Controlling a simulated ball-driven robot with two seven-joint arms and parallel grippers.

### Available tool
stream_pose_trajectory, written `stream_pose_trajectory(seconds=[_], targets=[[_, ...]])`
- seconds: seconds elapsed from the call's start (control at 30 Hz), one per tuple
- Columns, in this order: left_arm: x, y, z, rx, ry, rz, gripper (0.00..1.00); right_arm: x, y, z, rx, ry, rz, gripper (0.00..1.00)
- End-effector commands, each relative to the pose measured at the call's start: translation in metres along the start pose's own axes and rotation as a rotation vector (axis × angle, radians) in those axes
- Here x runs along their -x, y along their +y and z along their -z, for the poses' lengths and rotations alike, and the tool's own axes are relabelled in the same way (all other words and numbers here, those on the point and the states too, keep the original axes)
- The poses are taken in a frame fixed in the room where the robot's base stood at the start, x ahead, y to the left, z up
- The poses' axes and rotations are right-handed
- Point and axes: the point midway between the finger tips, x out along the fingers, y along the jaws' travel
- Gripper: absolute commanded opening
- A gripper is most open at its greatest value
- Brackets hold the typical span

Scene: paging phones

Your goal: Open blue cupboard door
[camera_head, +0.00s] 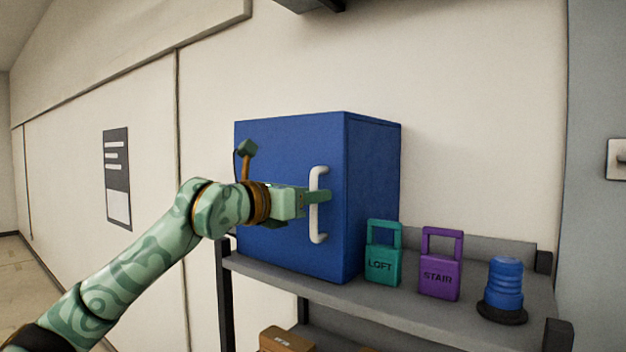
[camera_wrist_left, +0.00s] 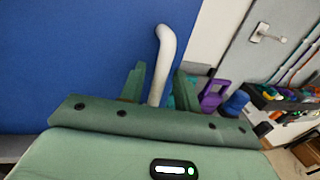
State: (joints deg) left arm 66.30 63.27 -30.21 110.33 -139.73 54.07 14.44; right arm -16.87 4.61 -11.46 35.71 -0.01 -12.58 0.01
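The blue cupboard (camera_head: 375,180) stands on a grey shelf, and its front door (camera_head: 285,150) looks closed. A white upright bar handle (camera_head: 318,225) sits near the door's right edge. My left gripper (camera_head: 318,197) is at the handle's middle. In the left wrist view the handle (camera_wrist_left: 163,60) rises between the two fingers of the left gripper (camera_wrist_left: 159,88), with small gaps showing on both sides. The fingers are open around the handle, not visibly pressed on it. The far fingertips are partly hidden. My right gripper is in neither view.
On the shelf (camera_head: 400,312), right of the cupboard, stand a teal LOFT tag (camera_head: 383,266), a purple STAIR tag (camera_head: 440,278) and a blue ribbed knob (camera_head: 506,285). A box (camera_head: 285,340) lies below. The space before the door's left side holds my left arm.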

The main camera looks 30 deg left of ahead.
Motion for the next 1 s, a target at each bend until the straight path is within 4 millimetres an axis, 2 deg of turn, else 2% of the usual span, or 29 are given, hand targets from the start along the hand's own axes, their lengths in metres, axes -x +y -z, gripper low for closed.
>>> stream_pose_trajectory(seconds=[0.13,0.37,0.4,0.5,0.53,0.8,1.0], targets=[[-0.009,0.0,0.0,0.0,0.0,0.0,0.32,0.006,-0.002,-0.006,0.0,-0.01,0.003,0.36],[-0.01,0.0,0.001,-0.001,0.0,0.0,0.32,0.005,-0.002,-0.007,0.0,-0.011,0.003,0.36],[-0.01,0.0,0.001,-0.001,0.0,0.0,0.29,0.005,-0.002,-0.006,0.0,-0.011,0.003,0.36],[-0.01,0.0,0.001,-0.001,0.0,0.0,0.02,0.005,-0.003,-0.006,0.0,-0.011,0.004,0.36],[-0.01,0.0,0.001,-0.001,0.0,0.0,0.0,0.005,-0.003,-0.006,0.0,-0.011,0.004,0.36],[-0.006,0.0,0.001,0.0,0.0,0.01,0.0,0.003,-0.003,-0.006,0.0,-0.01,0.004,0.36],[0.012,0.002,0.003,0.0,0.0,0.074,0.0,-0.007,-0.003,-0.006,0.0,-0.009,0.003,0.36]])
